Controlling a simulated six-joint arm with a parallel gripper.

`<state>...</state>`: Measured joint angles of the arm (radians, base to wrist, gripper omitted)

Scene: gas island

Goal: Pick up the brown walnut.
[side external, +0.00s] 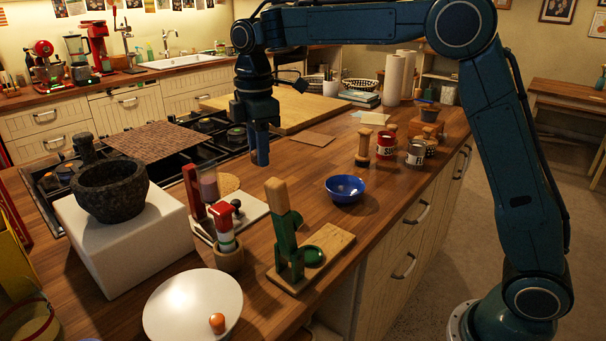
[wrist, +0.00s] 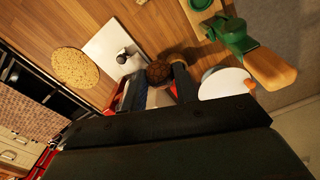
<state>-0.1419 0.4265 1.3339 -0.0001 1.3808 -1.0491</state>
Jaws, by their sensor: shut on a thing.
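The brown walnut (wrist: 158,73) shows as a round, rough brown thing at the fingertips of my gripper (wrist: 160,80) in the wrist view. My gripper is shut on it, with a dark finger on its right side. In the side external view my gripper (side external: 260,152) points down over the wooden counter near the stove's right edge. I cannot make out the walnut in that view. I cannot tell how high the fingertips are above the counter.
A blue bowl (side external: 345,188) stands to the right of my gripper. A green and wooden press (side external: 290,240), a white bowl (side external: 190,308) and a stone mortar (side external: 112,190) on a white block stand in front. A cutting board (side external: 275,106) lies behind. Bare counter lies around my gripper.

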